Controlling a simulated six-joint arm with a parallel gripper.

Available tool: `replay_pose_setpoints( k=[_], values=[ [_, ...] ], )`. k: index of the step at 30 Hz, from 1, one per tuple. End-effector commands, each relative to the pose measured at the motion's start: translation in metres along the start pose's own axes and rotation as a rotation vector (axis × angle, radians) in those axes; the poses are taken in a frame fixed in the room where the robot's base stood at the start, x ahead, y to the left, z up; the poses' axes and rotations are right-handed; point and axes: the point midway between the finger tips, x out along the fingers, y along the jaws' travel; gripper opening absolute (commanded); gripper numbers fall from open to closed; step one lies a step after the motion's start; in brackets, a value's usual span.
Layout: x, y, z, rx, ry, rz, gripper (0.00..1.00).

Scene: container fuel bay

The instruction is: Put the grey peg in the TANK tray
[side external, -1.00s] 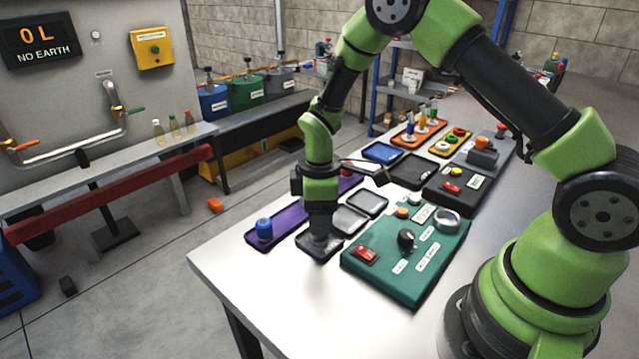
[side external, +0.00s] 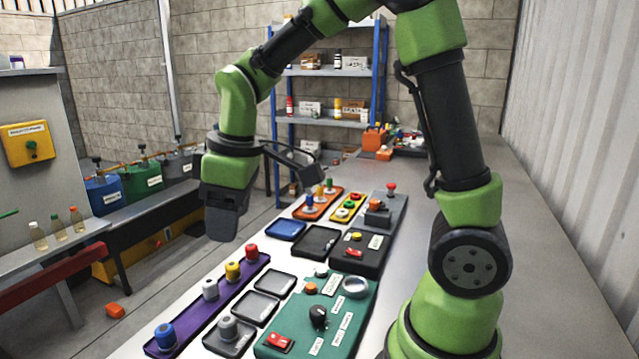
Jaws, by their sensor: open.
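A grey peg (side external: 228,328) stands upright in the nearest of three small dark trays (side external: 207,345). Another grey peg (side external: 210,290) stands on the purple rack (side external: 190,328), between a blue peg (side external: 165,337) and a yellow peg (side external: 233,271), with a red peg (side external: 252,252) at the far end. The other two small trays (side external: 255,308) (side external: 277,284) look empty. I cannot read which tray is TANK. My gripper (side external: 222,228) is open and empty, pointing down, raised above and apart from the rack and trays.
A green panel (side external: 345,300) with a red switch and a black knob lies right of the trays. A blue tray (side external: 285,230), a black tray (side external: 317,241) and a black box (side external: 360,255) lie behind. The bench at right is clear.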

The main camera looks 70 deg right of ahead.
Motion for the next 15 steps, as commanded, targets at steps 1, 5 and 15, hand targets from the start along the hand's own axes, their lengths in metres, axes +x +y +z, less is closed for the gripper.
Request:
replay_pose_setpoints(
  k=[1, 5, 15],
  values=[
    [-0.021, -0.006, 0.009, 0.073, 0.052, 0.008, 0.58],
    [-0.06, -0.025, 0.036, 0.279, 0.171, 0.003, 0.58],
    [-0.1, -0.065, 0.102, 0.688, 0.411, -0.087, 0.58]
  ],
)
